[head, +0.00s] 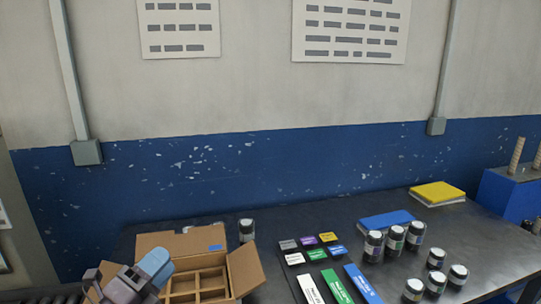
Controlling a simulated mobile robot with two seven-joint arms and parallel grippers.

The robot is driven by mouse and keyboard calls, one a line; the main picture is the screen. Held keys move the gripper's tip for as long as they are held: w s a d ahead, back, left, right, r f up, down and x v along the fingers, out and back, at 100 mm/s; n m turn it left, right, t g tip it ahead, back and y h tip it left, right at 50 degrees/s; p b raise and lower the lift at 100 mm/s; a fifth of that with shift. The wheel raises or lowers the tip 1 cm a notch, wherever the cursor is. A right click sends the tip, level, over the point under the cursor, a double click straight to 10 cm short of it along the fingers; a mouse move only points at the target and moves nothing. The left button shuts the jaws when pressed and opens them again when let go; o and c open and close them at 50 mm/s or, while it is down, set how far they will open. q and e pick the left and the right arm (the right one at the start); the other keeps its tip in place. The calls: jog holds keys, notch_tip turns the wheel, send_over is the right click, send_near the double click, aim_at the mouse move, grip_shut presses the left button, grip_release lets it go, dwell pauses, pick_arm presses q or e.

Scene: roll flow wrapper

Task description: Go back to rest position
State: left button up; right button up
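My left gripper (142,282) shows at the bottom left, in front of the left side of an open cardboard box (246,271). Its grey and pale blue parts cover some of the box. I cannot make out both fingertips, so whether it is open or shut does not show. The box's flaps are spread, and dividers split its inside into compartments. The compartments in view look empty. My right gripper is not in view.
A dark table (452,233) holds several jars (394,240) at the right and small coloured cards (317,253). Long labelled strips (337,287) lie at the front. A blue booklet (386,220) and a yellow one (437,193) lie farther back. A blue wall is behind.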

pick_arm(q)
jog(key=s+a+f+n+g+y, duration=0.3)
jog(key=s+a+f+n+y, duration=0.3)
jog(key=n, duration=0.4)
jog(key=s+a+f+n+g+y, duration=0.35)
jog(key=f+n+y, duration=0.4)
jog(key=n, duration=0.25)
jog(key=s+d+f+n+g+h, duration=0.1)
jog(key=s+f+n+g, duration=0.25)
jog(key=s, duration=0.45)
jog(key=s+d+f+n+g+h, duration=0.1)
jog(key=s+f+n+g, duration=0.2)
jog(key=s+f+g, duration=0.35)
jog(key=w+f+t+b, duration=0.2)
jog(key=f+t+b, duration=0.2)
jog(key=f, duration=0.5)
jog(key=w+f+t+b, duration=0.3)
jog(key=f+t+b, duration=0.2)
jog(key=f, duration=0.5)
jog(key=shift+w+d+h+b, duration=0.35)
jog(key=shift+h+b, duration=0.1)
jog(key=shift+b, duration=0.1)
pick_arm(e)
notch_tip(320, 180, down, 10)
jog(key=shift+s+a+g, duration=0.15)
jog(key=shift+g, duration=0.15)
